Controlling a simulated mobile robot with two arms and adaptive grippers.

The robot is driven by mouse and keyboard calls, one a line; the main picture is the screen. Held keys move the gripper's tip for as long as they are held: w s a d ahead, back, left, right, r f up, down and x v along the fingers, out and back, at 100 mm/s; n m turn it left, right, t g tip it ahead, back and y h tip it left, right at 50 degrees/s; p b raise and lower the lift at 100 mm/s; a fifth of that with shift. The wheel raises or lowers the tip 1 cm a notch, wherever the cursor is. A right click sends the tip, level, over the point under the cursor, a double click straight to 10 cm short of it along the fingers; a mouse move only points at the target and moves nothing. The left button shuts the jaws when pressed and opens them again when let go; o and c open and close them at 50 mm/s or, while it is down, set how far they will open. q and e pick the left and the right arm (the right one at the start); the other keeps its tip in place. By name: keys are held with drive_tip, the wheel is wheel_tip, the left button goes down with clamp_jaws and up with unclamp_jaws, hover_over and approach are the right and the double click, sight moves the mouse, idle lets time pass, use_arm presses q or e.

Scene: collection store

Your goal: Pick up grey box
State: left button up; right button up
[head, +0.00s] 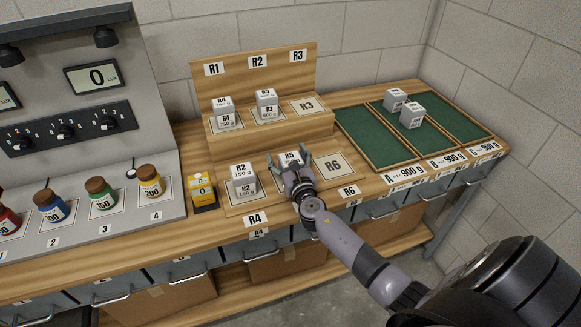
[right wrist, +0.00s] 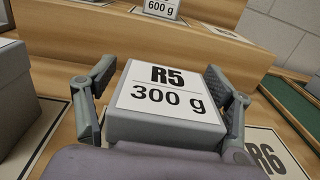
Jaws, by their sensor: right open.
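A grey box labelled R5, 300 g (right wrist: 165,98) sits on the lower step of the wooden rack. In the head view only part of this R5 box (head: 290,157) shows behind my gripper. My right gripper (head: 289,163) is open, with one finger on each side of the R5 box. In the right wrist view the fingers of the right gripper (right wrist: 162,105) stand apart at the box's left and right sides; I cannot tell whether they touch it. Other grey boxes are R2 (head: 242,181), R4 (head: 225,112) and R3 (head: 266,104). My left gripper is not in view.
Empty marked spots R6 (head: 334,165) and R3 (head: 308,106) lie on the wooden rack. Green-lined trays (head: 372,138) stand at the right, with two grey boxes (head: 404,106) in the middle. A yellow device (head: 202,190) and several coloured jars (head: 150,181) are at the left.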

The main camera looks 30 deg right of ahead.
drive_tip(key=shift+c, duration=0.5)
drive_tip(key=shift+r, duration=0.1)
drive_tip(key=c, duration=1.2)
